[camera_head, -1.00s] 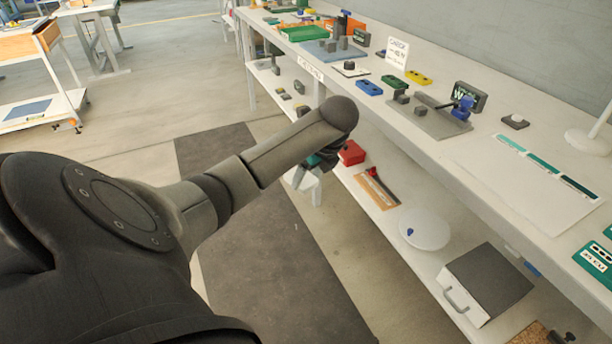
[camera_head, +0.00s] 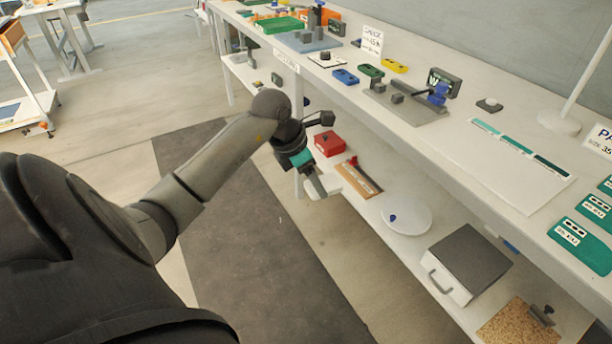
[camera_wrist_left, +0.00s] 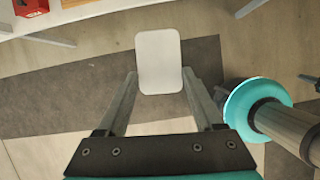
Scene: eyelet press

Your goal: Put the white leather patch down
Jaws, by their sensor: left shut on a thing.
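The white leather patch (camera_wrist_left: 159,61) is a pale rounded rectangle between the fingertips of my left gripper (camera_wrist_left: 160,80) in the left wrist view. The gripper is shut on its two side edges, and the patch stands out beyond the tips. In the head view the left gripper (camera_head: 318,186) hangs in front of the bench, over the floor and lower than the bench top. The white patch (camera_head: 329,184) shows only as a small pale piece there, partly hidden by the fingers. My right gripper is not in view.
The white bench top (camera_head: 478,165) carries a grey press plate with a blue part (camera_head: 410,105), a white sheet with green strips (camera_head: 510,160) and green cards (camera_head: 580,230). The lower shelf holds a red box (camera_head: 328,143), a white disc (camera_head: 407,218) and a lidded box (camera_head: 467,260).

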